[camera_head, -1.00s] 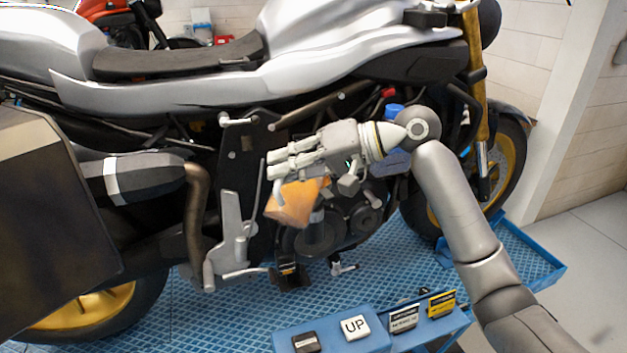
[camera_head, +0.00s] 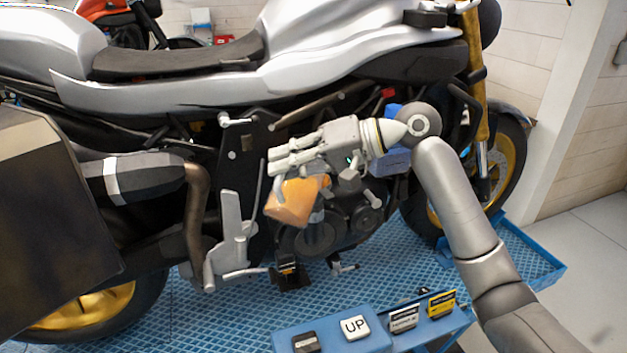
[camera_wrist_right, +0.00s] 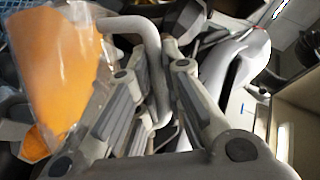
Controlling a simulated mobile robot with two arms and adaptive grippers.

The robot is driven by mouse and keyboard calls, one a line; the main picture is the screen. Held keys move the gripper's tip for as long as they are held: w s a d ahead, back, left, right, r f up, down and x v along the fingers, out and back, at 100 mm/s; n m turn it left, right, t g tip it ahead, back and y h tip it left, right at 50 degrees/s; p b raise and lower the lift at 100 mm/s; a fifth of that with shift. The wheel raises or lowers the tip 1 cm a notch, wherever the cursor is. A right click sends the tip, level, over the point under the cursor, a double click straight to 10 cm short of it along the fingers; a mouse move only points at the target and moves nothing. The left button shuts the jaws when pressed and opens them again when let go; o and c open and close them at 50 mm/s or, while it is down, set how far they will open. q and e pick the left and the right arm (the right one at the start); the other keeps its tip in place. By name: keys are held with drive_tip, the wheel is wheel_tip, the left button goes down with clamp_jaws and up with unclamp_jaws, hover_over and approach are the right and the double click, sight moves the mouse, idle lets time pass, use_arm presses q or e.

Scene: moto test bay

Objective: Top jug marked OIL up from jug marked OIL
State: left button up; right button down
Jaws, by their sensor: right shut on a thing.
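My right gripper (camera_head: 278,166) reaches in from the right in front of the motorcycle's engine and is shut on a jug. The jug (camera_head: 292,201) is clear with orange liquid inside, hangs just below the fingers and looks tilted. In the right wrist view the jug (camera_wrist_right: 62,65) fills the left side, and a curved grey bar, perhaps its handle, runs by the fingers. No OIL mark can be read. The jug's mouth and the spot under it cannot be made out clearly. My left gripper is out of view.
The silver motorcycle (camera_head: 200,88) stands close behind the gripper on a blue textured platform (camera_head: 400,275). A blue item (camera_head: 390,158) is partly hidden by my right wrist.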

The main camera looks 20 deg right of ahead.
sight(277, 204)
drive_tip(key=shift+w+d+r+m+y, duration=0.2)
drive_tip(key=shift+w+d+r+m, duration=0.15)
drive_tip(key=shift+r, duration=0.2)
drive_tip(key=shift+w+d+r+m+y, duration=0.25)
drive_tip(key=shift+w+r+m, duration=0.15)
drive_tip(key=shift+r, duration=0.1)
idle(4.2)
